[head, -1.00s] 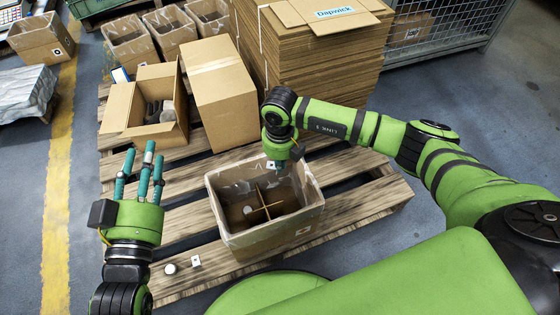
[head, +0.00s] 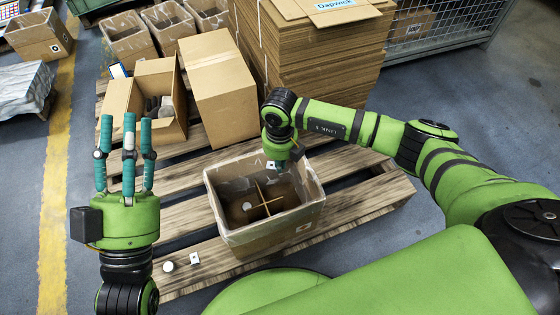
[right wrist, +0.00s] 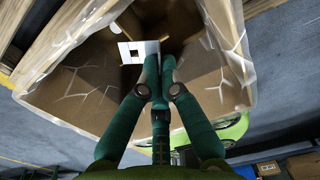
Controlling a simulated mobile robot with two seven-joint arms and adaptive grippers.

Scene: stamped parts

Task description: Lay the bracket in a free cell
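The bracket (right wrist: 127,52) is a small pale plate with a square hole. It sits at the fingertips of my right gripper (right wrist: 159,68), whose teal fingers are closed together on it. In the head view the bracket (head: 271,165) shows as a light spot under the right gripper (head: 277,163), above the far right part of the lined carton (head: 222,212). Thin crossed dividers (head: 266,203) split the carton into cells. A pale round part (head: 247,206) lies in a left cell. The far right cell is partly hidden by my gripper. My left gripper (head: 127,122) is open and empty, left of the carton.
A second pale plate (head: 195,258) and a round part (head: 168,266) lie on the pallet (head: 180,214), left of the carton. An open box with dark parts (head: 121,105), a closed box (head: 220,95) and a cardboard stack (head: 320,60) stand behind.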

